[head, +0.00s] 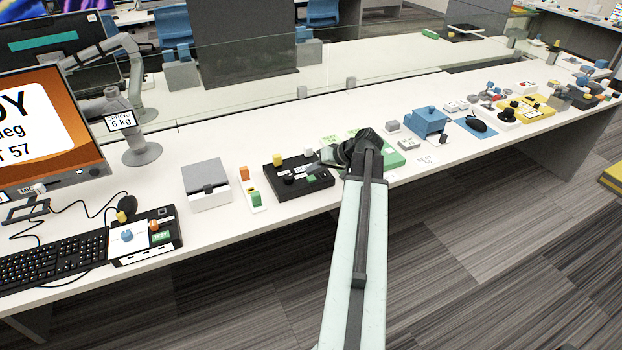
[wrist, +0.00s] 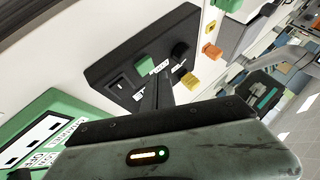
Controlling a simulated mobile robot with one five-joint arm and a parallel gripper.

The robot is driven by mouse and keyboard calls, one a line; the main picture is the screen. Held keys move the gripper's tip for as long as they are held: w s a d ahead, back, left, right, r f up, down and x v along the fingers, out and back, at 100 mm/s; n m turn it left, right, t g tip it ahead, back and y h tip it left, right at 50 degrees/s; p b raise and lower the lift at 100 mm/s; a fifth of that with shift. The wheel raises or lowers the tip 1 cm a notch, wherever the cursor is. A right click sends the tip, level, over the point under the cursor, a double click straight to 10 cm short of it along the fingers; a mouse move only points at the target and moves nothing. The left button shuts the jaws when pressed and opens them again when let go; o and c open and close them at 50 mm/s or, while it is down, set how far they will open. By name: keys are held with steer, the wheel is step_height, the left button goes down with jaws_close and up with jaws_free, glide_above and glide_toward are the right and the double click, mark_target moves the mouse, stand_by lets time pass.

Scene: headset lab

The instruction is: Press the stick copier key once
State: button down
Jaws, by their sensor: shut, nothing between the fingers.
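The black box (head: 290,188) with several controls on the white desk looks like the stick copier, though I cannot read its label. In the wrist view the black box (wrist: 108,65) carries a green key (wrist: 143,63), a black knob (wrist: 180,50), a yellow knob (wrist: 188,80) and a slot (wrist: 121,84). The green key (head: 311,178) shows small in the head view, partly by my gripper. My gripper (head: 314,167) is shut and empty, reaching over the box's right side. In the wrist view its fingertips (wrist: 163,78) appear close to the green key; contact cannot be told.
A green box (head: 394,159) stands right of the black box. A white panel with orange and green blocks (head: 250,188) and a grey-topped box (head: 206,185) stand left. A keyboard (head: 50,262) and black control panel (head: 145,238) lie farther left. A clear screen (head: 300,75) runs behind.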

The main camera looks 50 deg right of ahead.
mark_target(314, 179)
steer(key=shift+f+b, duration=0.4)
steer(key=shift+f+b, duration=0.45)
stand_by(0.6)
stand_by(0.4)
steer(key=shift+r+p, duration=0.85)
step_height(314, 179, up, 5)
steer(key=p, duration=0.5)
steer(key=shift+r, duration=0.15)
